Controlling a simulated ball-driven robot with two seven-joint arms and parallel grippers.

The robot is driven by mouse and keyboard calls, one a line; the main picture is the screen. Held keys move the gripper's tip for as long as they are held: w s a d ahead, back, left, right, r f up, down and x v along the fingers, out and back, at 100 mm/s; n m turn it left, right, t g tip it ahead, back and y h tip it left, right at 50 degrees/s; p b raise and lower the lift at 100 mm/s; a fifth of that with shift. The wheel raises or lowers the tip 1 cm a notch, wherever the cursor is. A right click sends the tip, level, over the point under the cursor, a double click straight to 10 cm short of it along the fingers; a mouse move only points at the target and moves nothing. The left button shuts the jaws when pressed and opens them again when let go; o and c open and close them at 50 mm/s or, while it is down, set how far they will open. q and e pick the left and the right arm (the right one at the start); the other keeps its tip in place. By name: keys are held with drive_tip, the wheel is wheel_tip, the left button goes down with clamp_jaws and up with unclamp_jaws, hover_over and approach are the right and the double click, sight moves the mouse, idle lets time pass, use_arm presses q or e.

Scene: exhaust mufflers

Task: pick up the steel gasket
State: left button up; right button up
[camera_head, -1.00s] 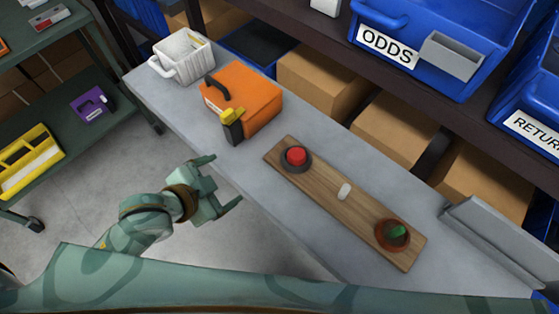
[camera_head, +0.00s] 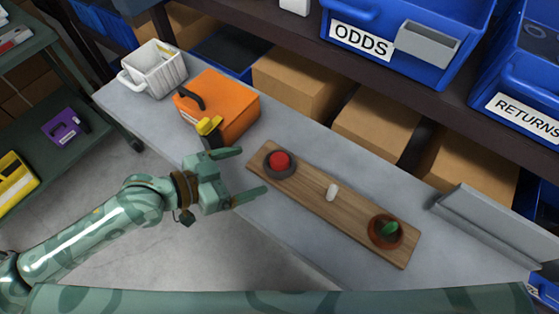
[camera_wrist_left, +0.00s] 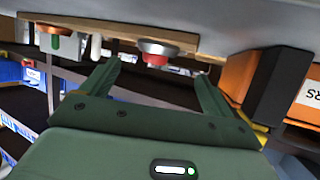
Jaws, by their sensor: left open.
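The steel gasket (camera_head: 284,175) is a dark grey ring lying around a red peg (camera_head: 279,160) at the left end of a wooden board (camera_head: 306,189) on the bench. My left gripper (camera_head: 253,171) is open and empty, just left of the gasket, its fingers pointing toward it. In the left wrist view, the gasket (camera_wrist_left: 168,47) and red peg (camera_wrist_left: 155,60) appear beyond and between the open fingertips (camera_wrist_left: 158,69), with a gap still visible. The board also holds a bare white peg (camera_head: 331,192) and a copper-brown ring (camera_head: 375,235) around a green peg (camera_head: 391,229).
An orange case (camera_head: 232,105) with a yellow-and-black item (camera_head: 209,127) stands close behind the gripper. A white basket (camera_head: 153,72) is at the bench's far left. A grey angled panel (camera_head: 490,225) stands at right. Blue bins (camera_head: 400,55) sit on the shelf above.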

sight(270, 164)
use_arm(q)
drive_tip(key=shift+x, duration=0.9)
drive_tip(key=b+x, duration=0.1)
drive_tip(key=x, duration=0.4)
drive_tip(key=shift+s+f+b, duration=0.1)
drive_tip(key=shift+s+b, duration=0.05)
drive_tip(key=shift+b, duration=0.25)
drive_tip(key=shift+d, duration=0.2)
drive_tip(key=c, duration=1.1)
drive_tip(key=shift+c, duration=0.2)
